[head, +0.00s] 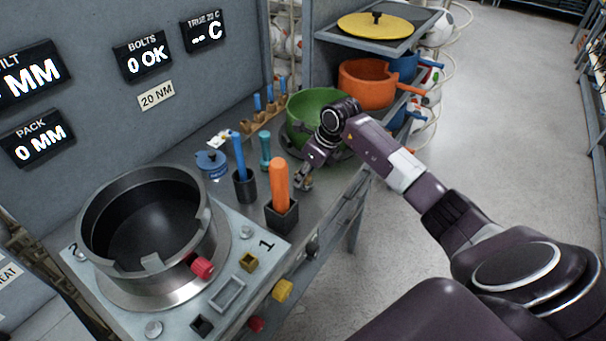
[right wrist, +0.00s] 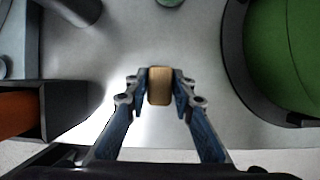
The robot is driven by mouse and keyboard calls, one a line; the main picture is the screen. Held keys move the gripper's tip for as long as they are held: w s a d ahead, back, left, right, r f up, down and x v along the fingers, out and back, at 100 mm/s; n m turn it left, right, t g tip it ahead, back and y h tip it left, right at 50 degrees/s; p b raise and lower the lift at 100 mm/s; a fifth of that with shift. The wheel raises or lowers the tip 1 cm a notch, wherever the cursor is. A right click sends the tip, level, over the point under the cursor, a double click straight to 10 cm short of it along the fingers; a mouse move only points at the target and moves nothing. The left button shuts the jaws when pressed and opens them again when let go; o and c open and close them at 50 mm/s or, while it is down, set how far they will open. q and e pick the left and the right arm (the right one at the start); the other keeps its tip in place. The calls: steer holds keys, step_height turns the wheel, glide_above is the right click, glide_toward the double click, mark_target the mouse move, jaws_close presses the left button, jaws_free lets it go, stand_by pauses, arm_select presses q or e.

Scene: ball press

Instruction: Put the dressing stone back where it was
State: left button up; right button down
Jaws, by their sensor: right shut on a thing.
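The dressing stone appears to be the small tan block (right wrist: 160,86) between the fingertips in the right wrist view. My right gripper (right wrist: 160,88) is shut on it, one finger on each side. In the head view my right gripper (head: 304,180) points down over the grey bench, between the orange-handled tool (head: 280,182) in its black square holder and the green bowl (head: 310,108). The gap between stone and bench is hard to judge. The stone's former place is not marked in these views. My left gripper is not in view.
The square holder (right wrist: 62,110) and green bowl (right wrist: 290,55) flank the gripper in the wrist view. A blue-handled tool (head: 237,155) in a black cup and a teal tool (head: 265,148) stand nearby. The big metal ring (head: 150,235) is front left. Bare bench (right wrist: 195,40) lies around the stone.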

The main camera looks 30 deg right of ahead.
steer(key=shift+f, duration=0.1)
steer(key=c, duration=2.1)
jaws_free()
steer(key=shift+f, duration=0.1)
steer(key=o, duration=0.4)
steer(key=shift+o, duration=0.2)
steer(key=shift+r, duration=0.3)
steer(key=shift+s+d+r, duration=0.1)
steer(key=shift+r, duration=0.25)
steer(key=b+v, duration=0.2)
steer(key=v, duration=0.9)
steer(key=shift+b, duration=0.4)
